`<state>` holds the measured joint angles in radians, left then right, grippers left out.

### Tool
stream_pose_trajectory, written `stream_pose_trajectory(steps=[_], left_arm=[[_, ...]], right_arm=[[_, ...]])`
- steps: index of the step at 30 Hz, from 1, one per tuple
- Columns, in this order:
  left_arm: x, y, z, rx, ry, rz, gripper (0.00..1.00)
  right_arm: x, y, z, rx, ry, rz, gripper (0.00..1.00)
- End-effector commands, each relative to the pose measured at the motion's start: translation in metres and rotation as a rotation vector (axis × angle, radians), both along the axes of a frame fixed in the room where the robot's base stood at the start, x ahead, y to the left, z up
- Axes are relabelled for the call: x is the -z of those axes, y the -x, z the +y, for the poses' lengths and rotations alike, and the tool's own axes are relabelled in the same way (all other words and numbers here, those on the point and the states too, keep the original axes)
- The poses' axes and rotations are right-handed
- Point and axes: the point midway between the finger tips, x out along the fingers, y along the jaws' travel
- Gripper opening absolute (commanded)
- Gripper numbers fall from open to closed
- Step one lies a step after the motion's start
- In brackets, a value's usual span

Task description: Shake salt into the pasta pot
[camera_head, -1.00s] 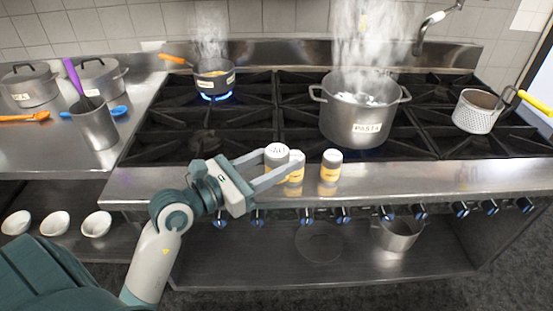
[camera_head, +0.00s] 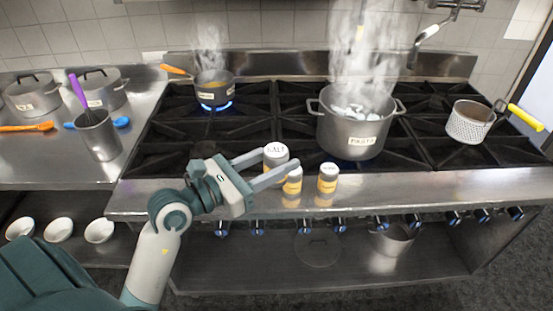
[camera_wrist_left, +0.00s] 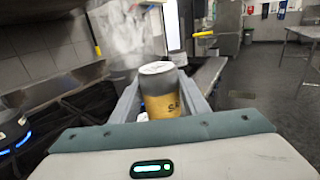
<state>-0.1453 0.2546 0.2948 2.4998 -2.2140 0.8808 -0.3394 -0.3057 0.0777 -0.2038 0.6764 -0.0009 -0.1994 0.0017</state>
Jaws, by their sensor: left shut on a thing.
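My left gripper (camera_head: 272,168) is shut on the salt shaker (camera_head: 276,151), whose white lid reads SALT. It is held upright above the stove's front ledge, and a finger hides part of its body. In the left wrist view, the salt shaker (camera_wrist_left: 160,92) stands between the fingers with its yellow label showing. The pasta pot (camera_head: 352,136), a steaming steel pot labelled PASTA with pale contents, stands on the stove to the right of and beyond the gripper. My right gripper is not in view.
Two more shakers stand on the front ledge: one (camera_head: 292,188) partly behind the finger, another (camera_head: 327,186) to its right. A small pan (camera_head: 214,92) sits over a blue flame. A strainer (camera_head: 468,124) with a yellow handle is at right. A utensil holder (camera_head: 98,138) stands at left.

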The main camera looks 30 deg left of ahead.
Motion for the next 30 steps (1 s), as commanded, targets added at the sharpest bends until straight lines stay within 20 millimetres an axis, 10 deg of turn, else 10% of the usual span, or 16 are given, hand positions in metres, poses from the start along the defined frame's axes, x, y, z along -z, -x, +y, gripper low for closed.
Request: stream_pose_trajectory(steps=[11, 24, 30], left_arm=[[0.006, 0.0, -0.003, 0.004, 0.001, 0.0, 0.14], [0.092, 0.005, -0.051, 0.065, 0.003, 0.003, 0.14], [0.097, 0.007, -0.055, 0.068, -0.001, -0.001, 0.14]], right_arm=[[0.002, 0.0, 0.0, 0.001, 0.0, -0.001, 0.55], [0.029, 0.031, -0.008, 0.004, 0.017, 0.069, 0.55], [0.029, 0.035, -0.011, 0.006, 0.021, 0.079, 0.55]])
